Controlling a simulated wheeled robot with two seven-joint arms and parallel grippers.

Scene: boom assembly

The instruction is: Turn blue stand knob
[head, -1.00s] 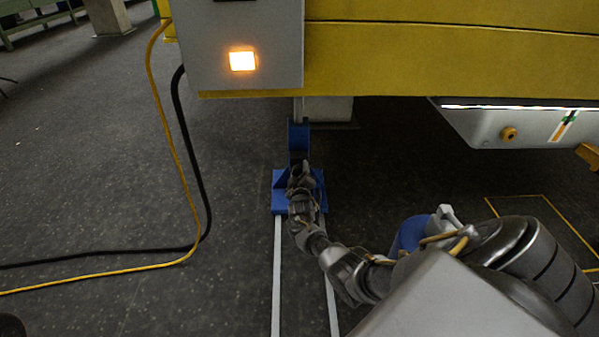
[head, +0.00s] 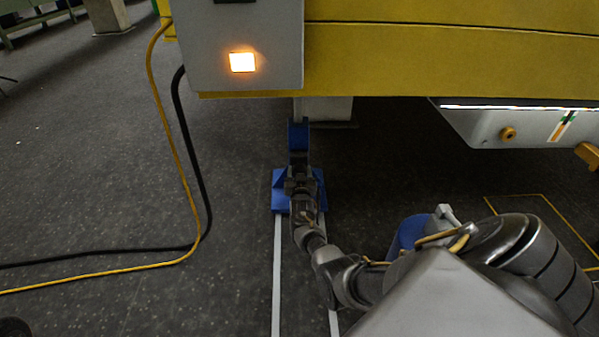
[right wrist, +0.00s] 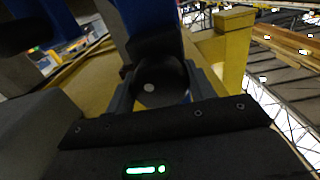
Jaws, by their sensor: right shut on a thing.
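The blue stand (head: 298,136) rises from a blue base (head: 282,196) on the floor, under the grey box and yellow boom. My right gripper (head: 299,172) is at the front of the stand and covers its middle part. In the right wrist view my right gripper (right wrist: 155,92) has its fingers on both sides of a dark round knob (right wrist: 160,82) with a pale spot at its centre. It is shut on this knob. Blue parts of the stand show behind and above it. My left gripper is not in view.
A grey box (head: 240,30) with a lit orange button and a yellow beam (head: 430,60) hang above the stand. A yellow cable (head: 178,150) and a black cable (head: 188,150) run down on the left. Two pale rails (head: 277,270) lead along the floor from the base.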

